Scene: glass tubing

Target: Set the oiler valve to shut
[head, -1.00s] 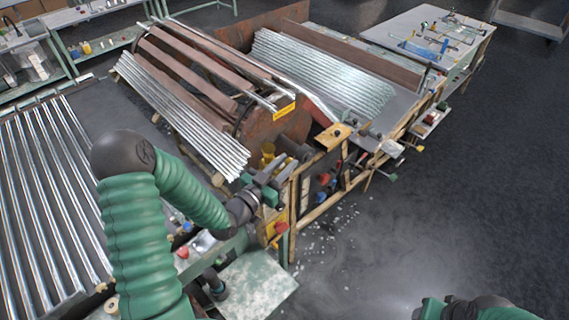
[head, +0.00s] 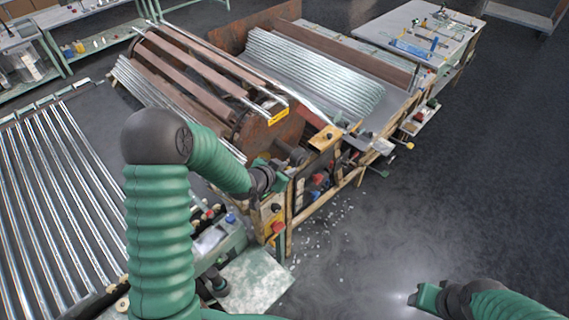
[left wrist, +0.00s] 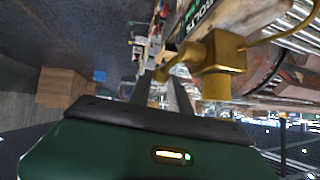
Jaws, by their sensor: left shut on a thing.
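The oiler valve (left wrist: 222,62), a brass-coloured body with a pipe leading off to the upper right, is close ahead in the left wrist view. A narrow brass part of it reaches left to between the fingertips of my left gripper (left wrist: 164,82). The gripper is shut on that part, which looks like the valve's handle; its exact angle is hard to tell. In the head view my left gripper (head: 282,178) is at the near end of the drum machine, and my arm hides the valve. My right gripper (head: 420,298) hangs over the floor at lower right, apart from everything; its jaw state is unclear.
The rusty drum machine (head: 272,138) carries glass tubes. A wooden-framed panel (head: 300,195) with red and blue knobs stands beside my left gripper. A roller rack (head: 60,200) lies at left. A bench with tools (head: 400,28) is at the back right. The floor at right is clear.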

